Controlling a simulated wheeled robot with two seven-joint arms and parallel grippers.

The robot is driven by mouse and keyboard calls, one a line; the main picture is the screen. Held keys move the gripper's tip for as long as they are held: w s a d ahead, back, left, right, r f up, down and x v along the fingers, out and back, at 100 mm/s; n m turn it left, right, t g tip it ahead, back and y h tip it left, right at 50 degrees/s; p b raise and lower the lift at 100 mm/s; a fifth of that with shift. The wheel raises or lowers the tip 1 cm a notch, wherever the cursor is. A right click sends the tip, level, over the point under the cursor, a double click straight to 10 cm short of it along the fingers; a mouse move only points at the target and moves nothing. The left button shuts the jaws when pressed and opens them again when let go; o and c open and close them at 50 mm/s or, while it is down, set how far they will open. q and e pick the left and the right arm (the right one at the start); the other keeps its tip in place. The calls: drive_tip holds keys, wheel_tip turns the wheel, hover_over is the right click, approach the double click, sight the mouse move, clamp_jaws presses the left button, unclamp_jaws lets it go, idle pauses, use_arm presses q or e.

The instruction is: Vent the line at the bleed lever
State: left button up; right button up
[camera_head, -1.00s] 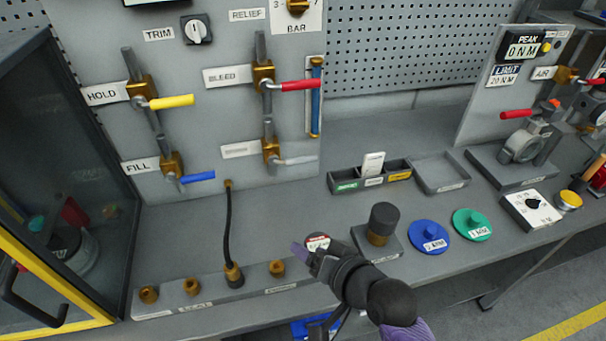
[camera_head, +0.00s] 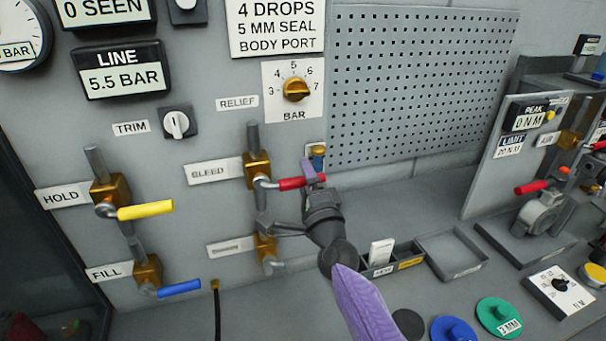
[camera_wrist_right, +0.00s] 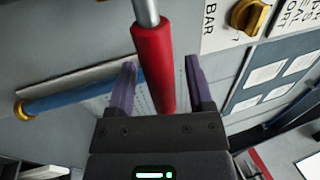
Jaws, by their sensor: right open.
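The bleed lever (camera_head: 290,183) has a red handle that points right from a brass valve (camera_head: 257,170) beside the BLEED label (camera_head: 213,171). My right gripper (camera_head: 311,172) is at the outer end of this handle in the head view. In the right wrist view the red handle (camera_wrist_right: 153,65) reaches down between the two purple fingers of my right gripper (camera_wrist_right: 163,85). The fingers stand apart, with a gap on each side of the handle. The line display (camera_head: 122,74) reads 5.5 BAR. My left gripper is not in view.
The yellow HOLD lever (camera_head: 145,212) and blue FILL lever (camera_head: 179,288) are to the left. A blue tube (camera_wrist_right: 75,98) runs close beside the fingers. The relief knob (camera_head: 296,89) is above.

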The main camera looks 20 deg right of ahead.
drive_tip(key=shift+w+r, duration=0.25)
drive_tip(key=shift+w, duration=0.35)
drive_tip(key=shift+c, duration=0.4)
clamp_jaws()
idle(0.6)
